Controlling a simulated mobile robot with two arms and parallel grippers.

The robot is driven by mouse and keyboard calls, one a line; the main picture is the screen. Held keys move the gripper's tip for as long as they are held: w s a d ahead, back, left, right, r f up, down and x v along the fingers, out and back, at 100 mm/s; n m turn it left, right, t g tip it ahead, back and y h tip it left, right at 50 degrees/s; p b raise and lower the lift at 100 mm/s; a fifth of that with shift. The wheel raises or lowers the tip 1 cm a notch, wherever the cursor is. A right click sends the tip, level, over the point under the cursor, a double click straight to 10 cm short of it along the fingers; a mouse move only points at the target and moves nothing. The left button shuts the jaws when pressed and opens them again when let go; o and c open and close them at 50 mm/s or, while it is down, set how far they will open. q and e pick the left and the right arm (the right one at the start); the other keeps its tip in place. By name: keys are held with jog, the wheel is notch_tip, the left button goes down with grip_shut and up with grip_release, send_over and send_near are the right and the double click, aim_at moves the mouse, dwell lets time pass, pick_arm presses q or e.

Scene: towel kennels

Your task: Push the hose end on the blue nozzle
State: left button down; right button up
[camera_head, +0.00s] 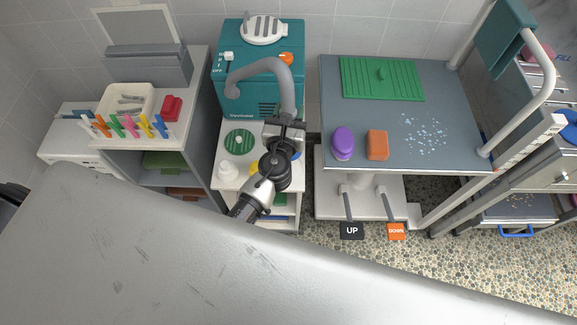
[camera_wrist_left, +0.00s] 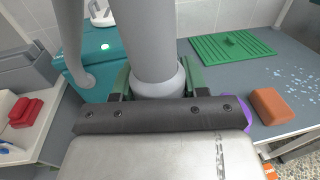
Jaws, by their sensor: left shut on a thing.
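The grey hose (camera_head: 262,66) arches from the teal machine (camera_head: 228,98) over to my left gripper (camera_head: 287,118). My left gripper is shut on the hose end, which also shows large in the left wrist view (camera_wrist_left: 158,82), between the gripper's fingers (camera_wrist_left: 158,92). A blue part (camera_head: 296,155), seemingly the blue nozzle, shows beside and below my left gripper over the white cart. It is mostly hidden by the gripper and wrist, and I cannot tell whether the hose end touches it. My right gripper is not in view.
A green disc (camera_head: 240,141), a white bottle (camera_head: 228,172) and a yellow piece (camera_head: 257,169) are on the cart. The grey table at right holds a purple oval (camera_head: 342,141), an orange block (camera_head: 377,145) and a green ribbed mat (camera_head: 382,91). Pedals stand below.

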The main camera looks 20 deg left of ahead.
aim_at(290, 105)
pick_arm(q)
notch_tip(290, 105, up, 5)
jog(key=p, duration=0.4)
jog(key=shift+r, duration=0.2)
jog(key=shift+f, duration=0.1)
